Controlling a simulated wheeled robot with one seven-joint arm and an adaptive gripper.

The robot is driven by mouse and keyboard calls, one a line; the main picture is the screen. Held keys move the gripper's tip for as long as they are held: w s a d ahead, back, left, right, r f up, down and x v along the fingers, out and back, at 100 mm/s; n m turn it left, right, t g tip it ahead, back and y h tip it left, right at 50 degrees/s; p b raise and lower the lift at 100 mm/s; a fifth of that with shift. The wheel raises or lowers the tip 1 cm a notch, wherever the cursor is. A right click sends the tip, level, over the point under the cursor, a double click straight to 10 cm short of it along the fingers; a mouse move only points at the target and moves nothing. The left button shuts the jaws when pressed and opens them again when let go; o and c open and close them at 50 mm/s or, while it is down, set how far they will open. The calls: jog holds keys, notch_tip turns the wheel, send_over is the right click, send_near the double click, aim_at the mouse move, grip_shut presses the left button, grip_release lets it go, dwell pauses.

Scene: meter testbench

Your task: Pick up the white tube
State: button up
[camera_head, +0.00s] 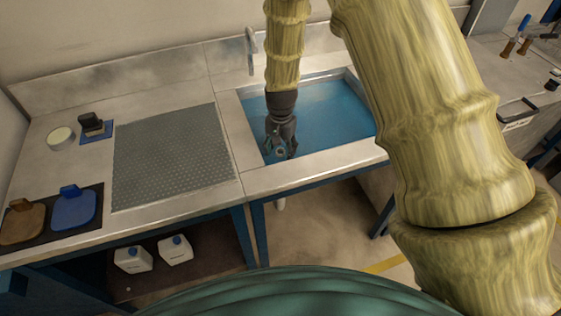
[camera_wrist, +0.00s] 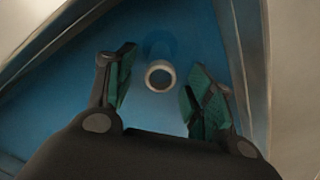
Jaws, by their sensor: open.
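The white tube (camera_wrist: 160,75) shows end-on in the wrist view as a pale ring with a dark bore, upright in the blue basin. My gripper (camera_wrist: 155,98) is open, one green-padded finger on each side of the tube's image, with visible gaps to both. In the head view my gripper (camera_head: 279,154) points down into the basin near its front left corner. A small pale ring, the tube's end (camera_head: 281,152), shows between the fingers there. The rest of the tube is hidden. Its distance from the fingertips is hard to tell.
The sink basin (camera_head: 335,108) has blue water or a blue floor, with a metal rim (camera_head: 318,168) close in front of my gripper. A tap (camera_head: 251,50) stands behind it.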

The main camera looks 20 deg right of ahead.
jog(key=shift+f, duration=0.9)
grip_shut()
jog(key=shift+r, duration=0.1)
